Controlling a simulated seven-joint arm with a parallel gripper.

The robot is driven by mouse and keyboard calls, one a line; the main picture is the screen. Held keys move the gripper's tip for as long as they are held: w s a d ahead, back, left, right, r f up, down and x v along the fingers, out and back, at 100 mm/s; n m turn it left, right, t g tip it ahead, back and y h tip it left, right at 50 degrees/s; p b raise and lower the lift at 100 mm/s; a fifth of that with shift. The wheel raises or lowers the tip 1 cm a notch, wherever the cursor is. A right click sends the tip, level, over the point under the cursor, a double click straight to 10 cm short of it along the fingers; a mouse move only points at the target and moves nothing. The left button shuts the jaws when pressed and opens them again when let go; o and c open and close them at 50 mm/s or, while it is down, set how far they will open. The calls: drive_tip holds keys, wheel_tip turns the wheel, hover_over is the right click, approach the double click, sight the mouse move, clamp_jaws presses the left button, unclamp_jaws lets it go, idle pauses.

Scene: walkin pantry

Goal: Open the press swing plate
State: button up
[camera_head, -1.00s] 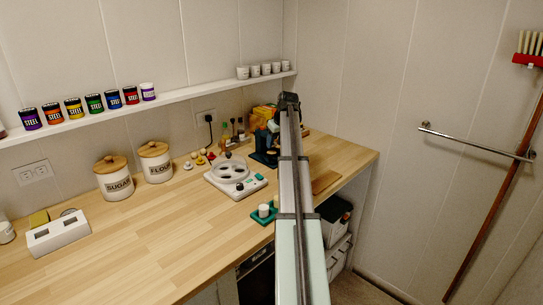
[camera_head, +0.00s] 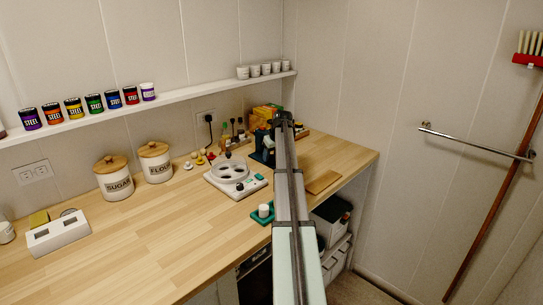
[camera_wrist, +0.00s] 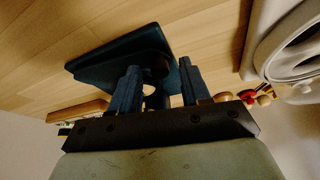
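The press (camera_head: 262,150) is a dark teal device at the back of the wooden counter, partly hidden behind my arm in the head view. In the wrist view its dark blue-green body (camera_wrist: 100,66) lies just beyond my fingers, seen at a steep angle. I cannot make out the swing plate as a separate part. My gripper (camera_wrist: 158,70) shows two dark blue fingers spread apart, with part of the press visible between them. I cannot tell whether they touch it. In the head view the end of my arm (camera_head: 284,118) is over the press area, and the fingers are hidden.
A white appliance with a round top (camera_head: 237,172) stands left of the press. A green tray with a white cup (camera_head: 263,213) is near the front edge. A wooden board (camera_head: 322,182) lies at right. Sugar (camera_head: 113,178) and flour (camera_head: 155,162) jars stand left.

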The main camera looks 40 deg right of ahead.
clamp_jaws()
idle(0.3)
